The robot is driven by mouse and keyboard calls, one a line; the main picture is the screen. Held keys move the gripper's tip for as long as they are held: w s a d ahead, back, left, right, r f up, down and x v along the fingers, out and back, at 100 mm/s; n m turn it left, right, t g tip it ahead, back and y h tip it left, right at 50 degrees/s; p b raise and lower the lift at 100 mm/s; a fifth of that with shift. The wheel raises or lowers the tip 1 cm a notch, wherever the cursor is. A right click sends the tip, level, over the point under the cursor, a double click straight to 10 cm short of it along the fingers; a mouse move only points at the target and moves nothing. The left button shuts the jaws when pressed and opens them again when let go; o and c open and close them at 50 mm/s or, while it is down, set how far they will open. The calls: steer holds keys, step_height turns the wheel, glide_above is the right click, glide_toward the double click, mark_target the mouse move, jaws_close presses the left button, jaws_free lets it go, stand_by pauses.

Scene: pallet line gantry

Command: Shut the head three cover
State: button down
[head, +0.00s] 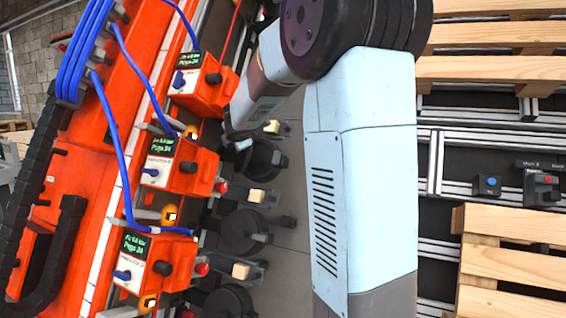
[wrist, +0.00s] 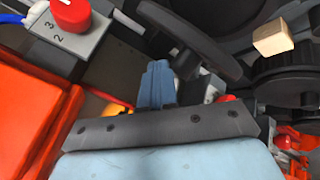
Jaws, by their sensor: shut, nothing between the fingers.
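A row of orange heads runs down the left of the head view: a top one (head: 205,88), a middle one (head: 187,168) and a bottom one (head: 158,262). I cannot tell which is head three, and no cover can be made out for certain. My gripper (head: 241,144) points down beside the middle and top heads, near a dark round disc (head: 262,160). In the wrist view my gripper (wrist: 156,72) has its blue fingers shut and empty, close below a dark curved part (wrist: 195,38). Contact cannot be told.
More dark discs (head: 240,232) and small wooden blocks (head: 256,196) sit right of the heads. Blue hoses (head: 130,65) loop over the heads. A red selector knob (wrist: 70,14) is close in the wrist view. Wooden pallets (head: 510,230) stand at right.

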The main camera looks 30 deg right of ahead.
steer(key=shift+s+d+f, duration=0.2)
steer(key=shift+s+d, duration=0.15)
steer(key=shift+d, duration=0.25)
steer(key=shift+s+d+f, duration=0.15)
steer(key=shift+s+d, duration=0.2)
steer(key=shift+d, duration=0.25)
